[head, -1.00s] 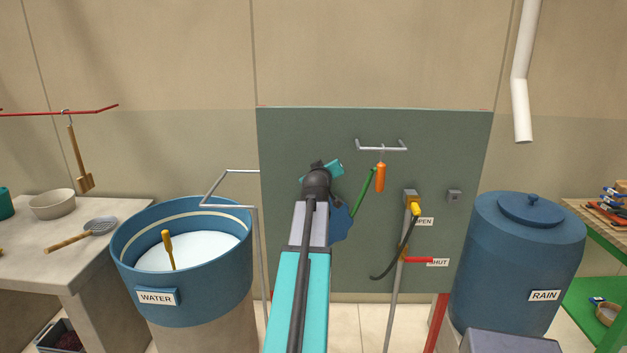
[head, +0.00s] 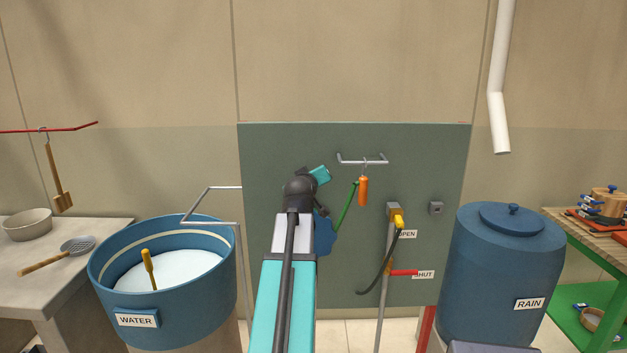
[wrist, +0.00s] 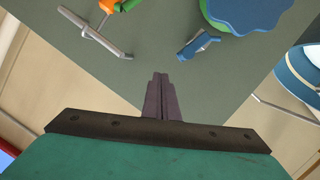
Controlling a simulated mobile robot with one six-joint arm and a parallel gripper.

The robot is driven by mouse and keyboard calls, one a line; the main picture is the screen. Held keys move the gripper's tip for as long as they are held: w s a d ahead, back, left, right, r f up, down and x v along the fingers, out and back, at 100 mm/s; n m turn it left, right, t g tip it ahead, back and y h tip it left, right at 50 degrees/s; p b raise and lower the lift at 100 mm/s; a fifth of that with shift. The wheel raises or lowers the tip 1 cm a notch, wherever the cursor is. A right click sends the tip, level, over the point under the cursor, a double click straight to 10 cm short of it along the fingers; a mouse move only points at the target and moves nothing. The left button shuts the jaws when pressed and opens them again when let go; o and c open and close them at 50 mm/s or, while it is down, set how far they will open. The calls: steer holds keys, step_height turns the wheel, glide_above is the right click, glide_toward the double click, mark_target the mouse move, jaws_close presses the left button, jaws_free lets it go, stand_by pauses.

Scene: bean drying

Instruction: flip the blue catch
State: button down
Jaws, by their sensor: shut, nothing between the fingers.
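The blue catch (wrist: 198,45) shows in the wrist view as a small blue piece on a grey mount on the grey-green panel. It is beyond my fingertips, up and to the right in that picture. My gripper (wrist: 160,78) is shut and empty, apart from the catch. In the head view my arm reaches toward the panel (head: 415,150) and covers the catch and the fingertips. A blue scalloped disc (wrist: 250,10) with green behind it is above the catch in the wrist view. The disc also shows partly behind my arm in the head view (head: 324,237).
An orange handle (head: 363,190) hangs from a metal rail (head: 362,161) right of my arm. A yellow tap (head: 398,219) and red lever (head: 404,272) are farther right. The water tub (head: 108,278) stands left, the rain barrel (head: 507,265) right.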

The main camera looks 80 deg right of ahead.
steer(key=shift+b+v, duration=0.5)
steer(key=shift+v, duration=1.7)
steer(key=shift+s, duration=0.1)
